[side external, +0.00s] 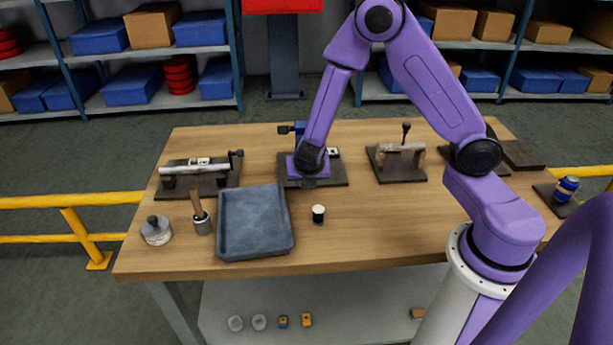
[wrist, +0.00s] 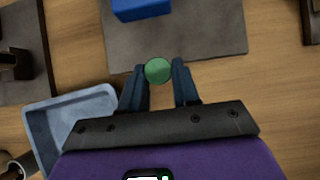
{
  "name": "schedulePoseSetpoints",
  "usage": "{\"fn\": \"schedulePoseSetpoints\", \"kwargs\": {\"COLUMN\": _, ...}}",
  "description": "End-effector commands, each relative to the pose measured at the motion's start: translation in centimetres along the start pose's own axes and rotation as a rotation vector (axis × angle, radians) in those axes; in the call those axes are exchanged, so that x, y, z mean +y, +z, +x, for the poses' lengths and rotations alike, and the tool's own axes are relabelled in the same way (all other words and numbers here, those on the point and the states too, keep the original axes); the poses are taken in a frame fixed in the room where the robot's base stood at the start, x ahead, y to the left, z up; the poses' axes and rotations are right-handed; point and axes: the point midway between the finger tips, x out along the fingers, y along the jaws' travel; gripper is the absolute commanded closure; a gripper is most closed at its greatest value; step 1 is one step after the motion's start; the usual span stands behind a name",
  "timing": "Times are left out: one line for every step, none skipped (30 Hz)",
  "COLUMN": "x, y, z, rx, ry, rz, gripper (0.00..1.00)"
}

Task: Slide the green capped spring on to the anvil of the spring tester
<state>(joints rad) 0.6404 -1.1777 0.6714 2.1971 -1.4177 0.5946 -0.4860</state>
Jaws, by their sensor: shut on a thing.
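The green capped spring (wrist: 158,70) shows in the wrist view as a round green cap between my fingertips. My gripper (wrist: 160,78) is shut on it. In the side external view my gripper (side external: 309,180) is low over the front part of a dark base plate (side external: 337,180), and the spring cannot be made out there. What looks like the spring tester stands on this plate, with a blue part (side external: 300,130) behind my wrist; my arm hides most of it. In the wrist view a blue block (wrist: 140,8) sits on the grey plate (wrist: 200,40), ahead of the spring. The anvil cannot be made out.
A blue-grey tray (side external: 255,252) lies front left of my gripper. A small dark jar with a white top (side external: 318,213) stands in front. Fixtures stand left (side external: 200,168) and right (side external: 402,158) on their own plates. The front right of the table is clear.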

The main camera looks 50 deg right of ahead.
Motion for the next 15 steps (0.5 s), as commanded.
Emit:
{"fn": "schedulePoseSetpoints", "kwargs": {"x": 0.0, "y": 0.3, "z": 0.2, "rx": 0.000, "ry": 0.000, "rz": 0.003, "gripper": 0.86}}
{"fn": "schedulePoseSetpoints", "kwargs": {"x": 0.0, "y": 0.4, "z": 0.2, "rx": 0.000, "ry": -0.001, "rz": 0.004, "gripper": 0.86}}
{"fn": "schedulePoseSetpoints", "kwargs": {"x": 0.0, "y": 0.6, "z": 0.4, "rx": 0.000, "ry": -0.001, "rz": 0.004, "gripper": 0.86}}
{"fn": "schedulePoseSetpoints", "kwargs": {"x": 0.0, "y": 0.7, "z": 0.5, "rx": 0.000, "ry": -0.001, "rz": 0.004, "gripper": 0.86}}
{"fn": "schedulePoseSetpoints", "kwargs": {"x": 0.0, "y": 0.8, "z": 0.5, "rx": 0.000, "ry": -0.001, "rz": 0.004, "gripper": 0.86}}
{"fn": "schedulePoseSetpoints", "kwargs": {"x": 0.0, "y": 1.0, "z": 0.7, "rx": -0.001, "ry": -0.001, "rz": 0.003, "gripper": 0.86}}
{"fn": "schedulePoseSetpoints", "kwargs": {"x": 0.0, "y": 1.1, "z": 0.8, "rx": -0.001, "ry": -0.001, "rz": 0.003, "gripper": 0.86}}
{"fn": "schedulePoseSetpoints", "kwargs": {"x": 0.0, "y": 1.3, "z": 0.8, "rx": -0.001, "ry": -0.001, "rz": 0.003, "gripper": 0.86}}
{"fn": "schedulePoseSetpoints", "kwargs": {"x": 0.0, "y": 1.4, "z": 1.0, "rx": -0.001, "ry": -0.001, "rz": 0.003, "gripper": 0.86}}
{"fn": "schedulePoseSetpoints", "kwargs": {"x": 0.0, "y": 1.6, "z": 1.1, "rx": -0.001, "ry": -0.001, "rz": 0.003, "gripper": 0.86}}
{"fn": "schedulePoseSetpoints", "kwargs": {"x": 0.0, "y": 1.7, "z": 1.1, "rx": -0.001, "ry": -0.001, "rz": 0.003, "gripper": 0.86}}
{"fn": "schedulePoseSetpoints", "kwargs": {"x": 0.0, "y": 1.9, "z": 1.3, "rx": -0.001, "ry": -0.001, "rz": 0.003, "gripper": 0.86}}
{"fn": "schedulePoseSetpoints", "kwargs": {"x": 0.0, "y": 2.0, "z": 1.4, "rx": -0.001, "ry": -0.001, "rz": 0.003, "gripper": 0.86}}
{"fn": "schedulePoseSetpoints", "kwargs": {"x": 0.0, "y": 2.1, "z": 1.4, "rx": -0.001, "ry": -0.001, "rz": 0.003, "gripper": 0.86}}
{"fn": "schedulePoseSetpoints", "kwargs": {"x": 0.0, "y": 2.3, "z": 1.6, "rx": -0.001, "ry": -0.002, "rz": 0.003, "gripper": 0.86}}
